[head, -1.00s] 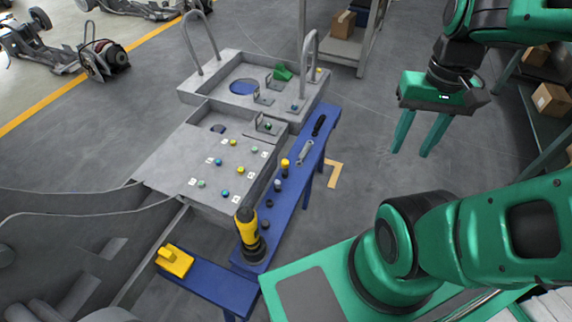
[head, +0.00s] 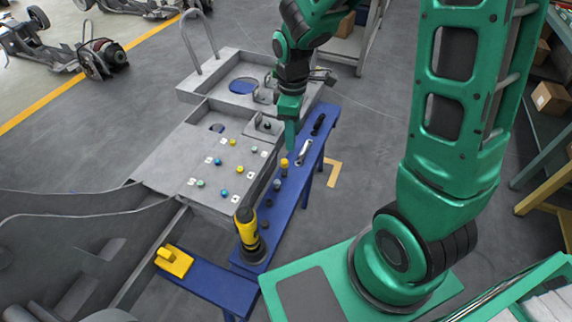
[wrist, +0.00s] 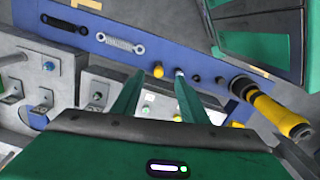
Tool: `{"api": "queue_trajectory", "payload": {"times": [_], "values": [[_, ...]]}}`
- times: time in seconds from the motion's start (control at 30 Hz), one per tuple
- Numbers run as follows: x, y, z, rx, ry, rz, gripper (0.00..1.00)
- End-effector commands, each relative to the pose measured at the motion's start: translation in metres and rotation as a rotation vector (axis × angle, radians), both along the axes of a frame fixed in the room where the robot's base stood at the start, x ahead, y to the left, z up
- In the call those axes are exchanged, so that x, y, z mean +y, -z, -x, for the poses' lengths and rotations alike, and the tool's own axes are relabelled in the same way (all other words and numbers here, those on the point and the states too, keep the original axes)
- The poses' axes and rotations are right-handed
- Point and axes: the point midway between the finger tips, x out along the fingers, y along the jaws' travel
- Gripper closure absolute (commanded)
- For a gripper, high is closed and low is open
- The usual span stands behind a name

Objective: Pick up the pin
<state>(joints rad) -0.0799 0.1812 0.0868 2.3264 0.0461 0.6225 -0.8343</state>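A small yellow-topped pin (head: 284,163) stands on the blue bench (head: 262,227), with a grey-topped pin (head: 277,185) beside it. Which one the task means cannot be told. My gripper (head: 290,146) is above the bench, pointing down, near the yellow-topped pin. In the wrist view my gripper (wrist: 159,82) is open and empty, its two green fingers spread. The yellow-topped pin (wrist: 158,70) appears between the fingertips, and the grey-topped pin (wrist: 179,72) appears at the right fingertip. Contact with either pin cannot be made out.
A yellow-black power tool (head: 247,232) stands at the bench's near end. A grey chassis tray (head: 190,160) with several coloured knobs is left of the bench.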

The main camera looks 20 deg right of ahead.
Motion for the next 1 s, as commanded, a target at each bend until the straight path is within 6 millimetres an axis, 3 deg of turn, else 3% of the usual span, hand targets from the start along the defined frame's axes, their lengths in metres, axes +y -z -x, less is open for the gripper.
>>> {"api": "queue_trajectory", "payload": {"times": [0.1, 0.23, 0.5, 0.83, 1.0], "values": [[0.018, 0.013, -0.007, 0.005, -0.086, -0.012, 0.60], [0.025, 0.023, -0.010, 0.006, -0.127, -0.019, 0.60], [0.024, 0.060, -0.010, 0.008, -0.129, -0.019, 0.60], [0.022, 0.082, -0.011, 0.006, -0.127, -0.019, 0.60], [0.016, 0.104, -0.014, 0.008, -0.125, -0.019, 0.60]]}}
